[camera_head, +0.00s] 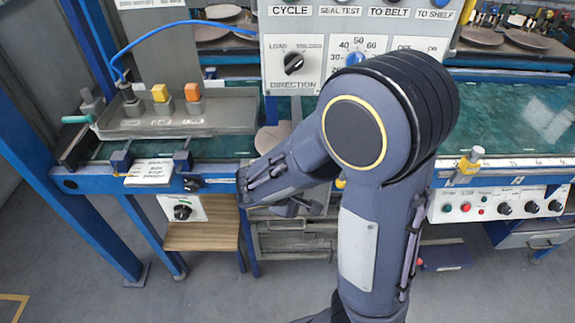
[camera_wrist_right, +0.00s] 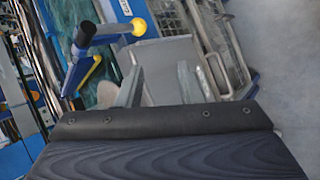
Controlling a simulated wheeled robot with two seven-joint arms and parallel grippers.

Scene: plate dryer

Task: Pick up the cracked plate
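A beige round plate (camera_head: 270,139) lies on the green belt behind my right forearm, which hides part of it. A pale round edge (camera_wrist_right: 106,94) beside the left finger in the wrist view may be the same plate. I cannot make out a crack on any plate. My right gripper (camera_wrist_right: 160,66) is open, with its two grey fingers apart and nothing seen between them but a grey surface beyond. In the head view my right gripper (camera_head: 298,207) is small and partly hidden by the arm, in front of the bench edge. My left gripper is not in view.
More brown plates (camera_head: 482,36) lie at the back. A control panel (camera_head: 330,45) stands above the belt. A grey tray with yellow and orange blocks (camera_head: 180,115) is at left. A wooden step (camera_head: 203,235) and metal crates (camera_head: 290,240) are below the bench's blue rail.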

